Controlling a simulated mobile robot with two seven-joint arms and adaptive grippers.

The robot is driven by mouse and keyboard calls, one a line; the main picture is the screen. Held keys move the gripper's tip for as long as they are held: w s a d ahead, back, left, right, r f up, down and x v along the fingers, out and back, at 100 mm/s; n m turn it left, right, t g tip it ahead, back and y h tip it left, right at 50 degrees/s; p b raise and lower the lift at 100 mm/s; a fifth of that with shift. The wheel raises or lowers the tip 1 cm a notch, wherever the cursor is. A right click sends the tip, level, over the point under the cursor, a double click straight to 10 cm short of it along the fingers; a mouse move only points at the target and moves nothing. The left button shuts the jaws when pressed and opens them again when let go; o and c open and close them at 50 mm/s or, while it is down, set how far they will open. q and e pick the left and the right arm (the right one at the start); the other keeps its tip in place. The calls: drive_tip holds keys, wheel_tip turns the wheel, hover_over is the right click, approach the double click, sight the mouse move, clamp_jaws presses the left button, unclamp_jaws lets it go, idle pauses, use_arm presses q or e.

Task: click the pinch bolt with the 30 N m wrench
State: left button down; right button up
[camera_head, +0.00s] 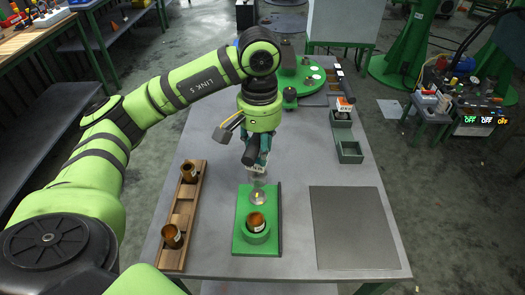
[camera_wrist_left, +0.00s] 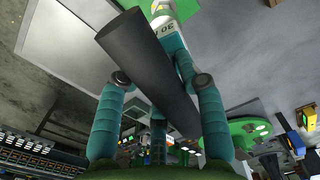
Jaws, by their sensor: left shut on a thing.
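My left gripper (camera_head: 257,152) hangs over the middle of the table, behind the green fixture plate (camera_head: 241,240). It is shut on the wrench, whose dark handle (camera_wrist_left: 150,70) crosses between the fingers in the left wrist view. A white label reading "30" (camera_wrist_left: 163,22) shows near the fingers, and a white label also shows below the gripper in the head view (camera_head: 257,168). On the plate, a green ring (camera_head: 246,238) holds an amber jar (camera_head: 256,221). A small clear and yellowish part (camera_head: 258,196) stands behind it, below the gripper. I cannot pick out the pinch bolt.
A wooden rack (camera_head: 183,207) at the left holds amber jars (camera_head: 189,171) (camera_head: 172,237). A flat grey mat (camera_head: 352,228) lies at the right. Green bins (camera_head: 350,152) and an orange and white box (camera_head: 344,104) stand farther back, near a green round table (camera_head: 305,78).

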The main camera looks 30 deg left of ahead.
use_arm(q)
drive_tip(key=shift+a+f+n+p, duration=0.1)
drive_tip(key=shift+n+p, duration=0.4)
drive_tip(key=shift+n, duration=0.4)
drive_tip(key=n, duration=0.1)
drive_tip(key=f+n+p, duration=0.1)
drive_tip(key=n, duration=0.1)
drive_tip(key=n+p, duration=0.1)
drive_tip(key=shift+w+f+n, duration=0.15)
drive_tip(key=shift+f+n, duration=0.15)
drive_tip(key=shift+f, duration=0.05)
drive_tip(key=n+p, duration=0.5)
drive_tip(key=n, duration=0.1)
drive_tip(key=shift+a+f+p, duration=0.1)
drive_tip(key=shift+a+p, duration=0.05)
drive_tip(key=shift+p, duration=0.15)
drive_tip(key=shift+w+a+f+n+b, duration=0.1)
drive_tip(key=shift+f+n+b, duration=0.35)
drive_tip(key=shift+n+b, duration=0.35)
drive_tip(key=n, duration=0.5)
drive_tip(key=shift+a+f+n+b, duration=0.15)
drive_tip(key=shift+f+n+b, duration=0.05)
drive_tip(key=shift+n+b, duration=0.15)
drive_tip(key=n, duration=0.5)
drive_tip(key=shift+a+f, duration=0.1)
drive_tip(key=shift+a, duration=0.05)
drive_tip(key=shift+f+b, duration=0.25)
drive_tip(key=shift+b, duration=0.15)
